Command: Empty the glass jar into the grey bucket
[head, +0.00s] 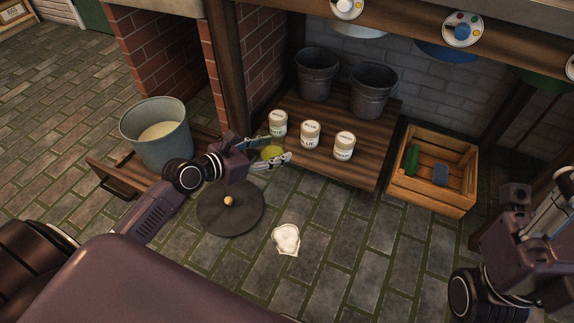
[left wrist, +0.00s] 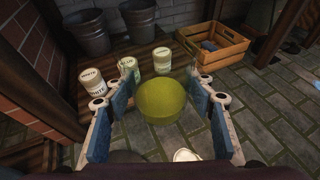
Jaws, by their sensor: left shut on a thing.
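My left gripper (head: 272,152) has its fingers on either side of a yellow-green round thing (head: 271,153), which looks like the glass jar with its contents. In the left wrist view the yellow-green thing (left wrist: 160,99) is between the blue-padded fingers (left wrist: 160,118). Its glass wall is hard to make out. A light grey bucket (head: 176,148) stands at the left with pale cream stuff inside, apart from the gripper. My right arm is at the right edge; its gripper's jaws are not clear.
Labelled white jars (head: 310,134) and two dark grey buckets (head: 316,76) stand on a low wooden platform (head: 372,170). A wooden crate (head: 436,203) holds green and blue things. A dark round lid (head: 229,216) and a white patch (head: 286,240) lie on the paved floor.

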